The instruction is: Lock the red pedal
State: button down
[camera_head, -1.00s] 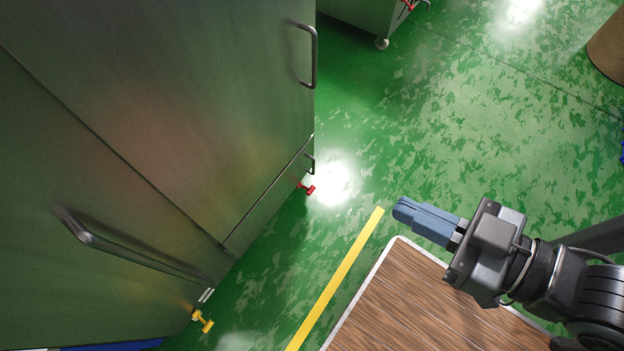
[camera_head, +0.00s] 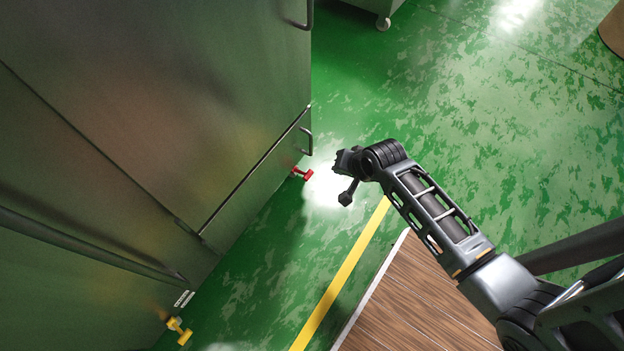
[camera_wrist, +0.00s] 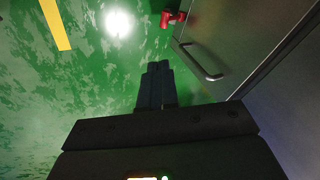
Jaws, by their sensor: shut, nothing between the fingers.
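The red pedal (camera_head: 302,173) sticks out low from the bottom edge of the metal cabinet (camera_head: 150,100), close to the floor. It also shows at the top of the wrist view (camera_wrist: 172,18). My gripper (camera_wrist: 156,72) is shut and empty in the wrist view, its fingers together over the green floor. The pedal lies beyond the fingertips and a little to the right, apart from them.
A yellow pedal (camera_head: 179,330) sits at the cabinet's near corner. A cabinet handle (camera_head: 306,141) is just above the red pedal and also shows in the wrist view (camera_wrist: 203,62). A yellow floor line (camera_head: 345,270) and a wooden board (camera_head: 410,300) lie to the right. Green floor is open beyond.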

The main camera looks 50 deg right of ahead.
aim_at(310, 175)
jog(key=w+d+f+m+g+y+b, duration=0.1)
jog(key=w+d+f+m+y+b, duration=0.1)
jog(key=w+f, duration=0.3)
jog(key=shift+w+d+f+m+g+b, duration=0.2)
jog(key=shift+w+d+m+g+b, duration=0.2)
jog(key=shift+w+d+m+b, duration=0.4)
jog(key=shift+w+a, duration=0.15)
jog(key=shift+a, duration=0.05)
jog(key=b+x, duration=0.7)
jog(key=x, duration=0.7)
